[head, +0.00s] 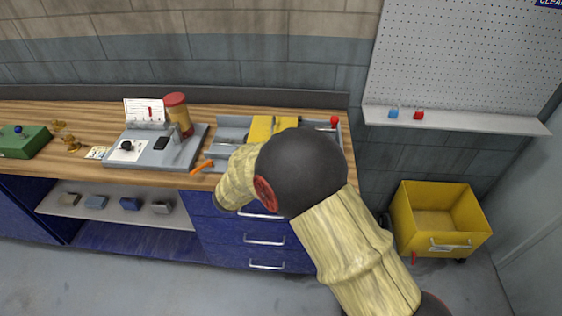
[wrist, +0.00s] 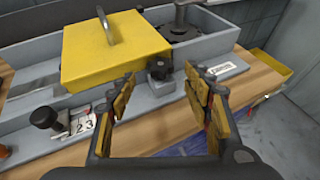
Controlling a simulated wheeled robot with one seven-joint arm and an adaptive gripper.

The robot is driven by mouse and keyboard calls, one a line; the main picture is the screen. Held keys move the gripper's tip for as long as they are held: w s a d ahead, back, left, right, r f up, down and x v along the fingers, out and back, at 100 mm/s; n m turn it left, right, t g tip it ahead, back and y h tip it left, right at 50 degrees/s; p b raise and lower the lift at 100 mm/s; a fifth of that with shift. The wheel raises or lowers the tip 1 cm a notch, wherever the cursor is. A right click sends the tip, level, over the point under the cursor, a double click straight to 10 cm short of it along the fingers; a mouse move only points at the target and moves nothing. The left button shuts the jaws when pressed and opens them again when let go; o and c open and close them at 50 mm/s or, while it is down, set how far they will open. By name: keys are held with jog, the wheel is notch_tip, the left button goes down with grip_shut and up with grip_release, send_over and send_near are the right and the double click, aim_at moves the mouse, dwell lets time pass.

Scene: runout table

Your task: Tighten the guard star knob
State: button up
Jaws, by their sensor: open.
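A dark knob (wrist: 158,70) stands on the front of the grey machine (wrist: 225,43), at the front right corner of the yellow guard (wrist: 105,50); I take it for the guard star knob. My gripper (wrist: 160,78) is open and empty, with one padded finger on each side of the knob in the wrist view. Whether the fingers reach down to it or touch it I cannot tell. The guard has a metal handle on top and looks closed. In the head view the yellow guard (head: 262,127) shows partly, and my arm hides the knob and gripper.
A second dark knob (wrist: 44,117) sits by a number display (wrist: 82,126) at left. A grey device (head: 160,150) and a red-lidded jar (head: 178,112) stand left on the bench. A yellow bin (head: 440,215) is on the floor.

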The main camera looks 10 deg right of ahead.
jog(key=v, duration=0.7)
jog(key=shift+s+r, duration=0.1)
jog(key=shift+r, duration=0.05)
